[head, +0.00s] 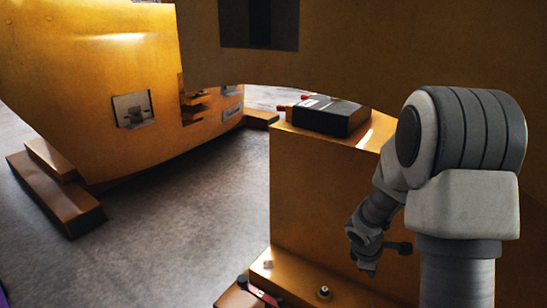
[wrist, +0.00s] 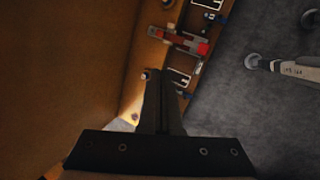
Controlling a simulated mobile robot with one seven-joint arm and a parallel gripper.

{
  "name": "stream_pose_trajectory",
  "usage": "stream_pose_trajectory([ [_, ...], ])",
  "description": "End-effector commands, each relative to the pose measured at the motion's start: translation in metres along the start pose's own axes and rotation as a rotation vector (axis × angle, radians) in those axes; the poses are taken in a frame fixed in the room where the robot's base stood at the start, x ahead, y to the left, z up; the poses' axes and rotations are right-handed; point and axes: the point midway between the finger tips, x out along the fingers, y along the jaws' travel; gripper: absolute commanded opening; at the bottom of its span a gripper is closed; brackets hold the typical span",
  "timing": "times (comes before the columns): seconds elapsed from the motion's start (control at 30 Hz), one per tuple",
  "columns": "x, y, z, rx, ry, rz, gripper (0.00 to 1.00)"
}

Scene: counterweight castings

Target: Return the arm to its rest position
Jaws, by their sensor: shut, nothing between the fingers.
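My gripper (wrist: 160,78) shows in the wrist view with its two dark fingers pressed together and nothing between them. In the head view my grey and white arm stands on the right, bent, with its far end hanging low. My gripper (head: 367,266) is small there, pointing down in front of an orange casting block (head: 318,205) and above its lower ledge. The fingertips are hard to make out in that view. In the wrist view the fingers point along a strip with red and grey parts.
A black box (head: 328,116) with red ends lies on the block. A large orange casting (head: 90,85) stands at left beside brown blocks (head: 60,195). A small knob (head: 323,293) sits on the ledge. A red and grey clamp-like part (wrist: 180,40) lies ahead. Grey floor (head: 165,225) is open at left.

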Motion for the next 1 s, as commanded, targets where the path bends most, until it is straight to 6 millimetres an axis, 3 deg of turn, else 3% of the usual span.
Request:
stream_pose_trajectory([
  [0.03,-0.021,0.005,0.004,0.059,0.0,0.019,0.0],
  [0.17,-0.068,0.007,0.015,0.216,0.003,0.045,0.0],
  [0.43,-0.156,-0.011,0.035,0.536,0.048,0.064,0.0],
  [0.7,-0.229,-0.052,0.046,0.83,0.145,0.033,0.0],
  [1.0,-0.289,-0.111,0.047,1.094,0.291,-0.059,0.0],
])
